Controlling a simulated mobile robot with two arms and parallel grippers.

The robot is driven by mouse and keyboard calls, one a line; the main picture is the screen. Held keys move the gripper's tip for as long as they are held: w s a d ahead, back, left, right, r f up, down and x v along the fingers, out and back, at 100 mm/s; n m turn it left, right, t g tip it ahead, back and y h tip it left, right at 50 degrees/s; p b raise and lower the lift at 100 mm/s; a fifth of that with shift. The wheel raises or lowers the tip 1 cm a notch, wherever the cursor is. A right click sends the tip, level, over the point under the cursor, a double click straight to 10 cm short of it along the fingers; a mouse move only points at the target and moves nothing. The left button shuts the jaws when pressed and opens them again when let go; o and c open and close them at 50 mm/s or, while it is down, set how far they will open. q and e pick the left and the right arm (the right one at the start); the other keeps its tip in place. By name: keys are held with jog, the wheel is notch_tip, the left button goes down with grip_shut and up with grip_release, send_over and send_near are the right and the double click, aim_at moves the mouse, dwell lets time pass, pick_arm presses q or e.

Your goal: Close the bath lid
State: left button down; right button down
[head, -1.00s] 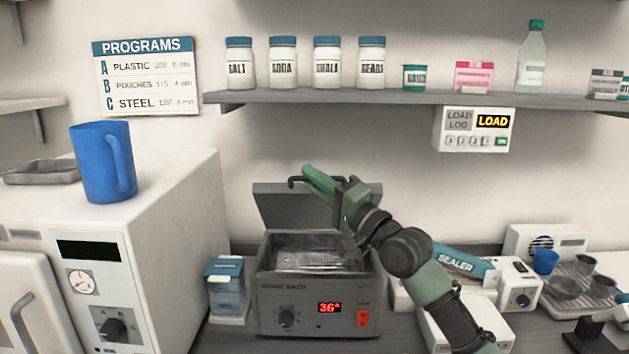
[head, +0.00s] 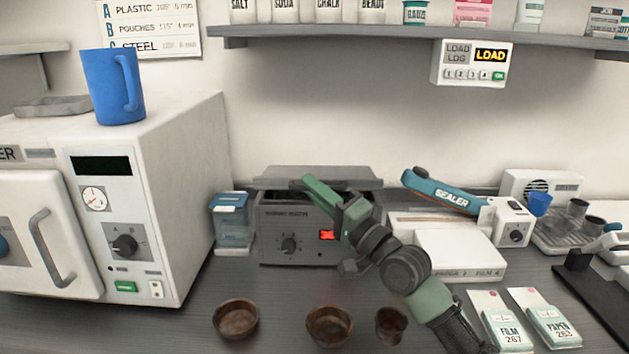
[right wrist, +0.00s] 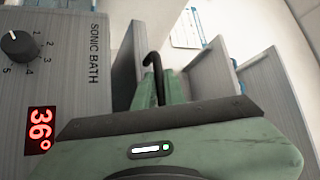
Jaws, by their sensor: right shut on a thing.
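The grey sonic bath (head: 275,222) stands on the counter in the head view, with a dial and a red display on its front. The bath's front (right wrist: 55,70) shows sideways there. My left gripper is not in view.
A blue-lidded container (head: 232,222) stands close left of the bath, beside the white steriliser (head: 180,180). A sealer (head: 450,194) and a white box (head: 460,254) are on the right. Several brown bowls, including one (head: 236,318), stand in front. A shelf (head: 400,36) runs above.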

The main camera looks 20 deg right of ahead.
jog(key=shift+f, duration=0.5)
jog(key=c, duration=1.8)
grip_release()
jog(key=shift+o, duration=0.2)
